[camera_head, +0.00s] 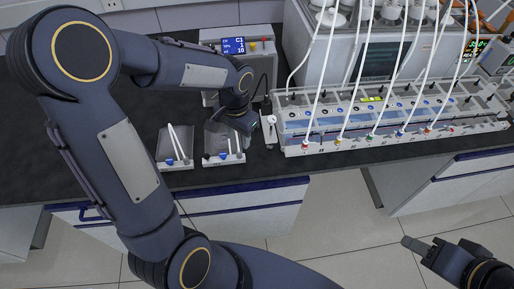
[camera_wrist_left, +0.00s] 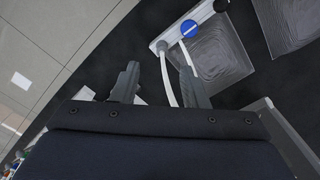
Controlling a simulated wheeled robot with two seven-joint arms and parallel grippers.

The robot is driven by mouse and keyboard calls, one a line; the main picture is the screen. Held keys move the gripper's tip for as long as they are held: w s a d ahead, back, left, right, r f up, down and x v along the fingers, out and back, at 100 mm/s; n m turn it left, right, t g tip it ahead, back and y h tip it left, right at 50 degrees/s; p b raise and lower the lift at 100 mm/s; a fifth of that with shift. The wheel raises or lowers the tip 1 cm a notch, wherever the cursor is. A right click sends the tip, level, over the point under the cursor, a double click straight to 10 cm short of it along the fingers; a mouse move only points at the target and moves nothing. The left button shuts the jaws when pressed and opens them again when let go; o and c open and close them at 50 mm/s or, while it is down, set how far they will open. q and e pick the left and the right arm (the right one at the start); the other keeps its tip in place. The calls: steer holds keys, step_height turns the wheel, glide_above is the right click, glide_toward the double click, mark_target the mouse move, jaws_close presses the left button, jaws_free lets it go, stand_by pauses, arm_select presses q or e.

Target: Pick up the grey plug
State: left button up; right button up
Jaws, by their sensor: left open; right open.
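I cannot pick out the grey plug there. My right gripper (camera_head: 418,250) is at the lower right, away from the bench.
A second small tray (camera_head: 176,165) with white tubes stands to the left. A clear rack (camera_head: 390,140) with coloured ports and white hoses fills the bench's right side. A display box (camera_head: 262,63) stands behind my left gripper. The dark bench (camera_head: 90,165) is clear at left.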

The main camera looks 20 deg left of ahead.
mark_target(239, 152)
arm_select(q)
step_height(239, 152, down, 8)
steer(key=shift+w+a+r+p, duration=0.15)
steer(key=shift+r+p, duration=0.1)
steer(key=shift+p, duration=0.25)
jaws_close()
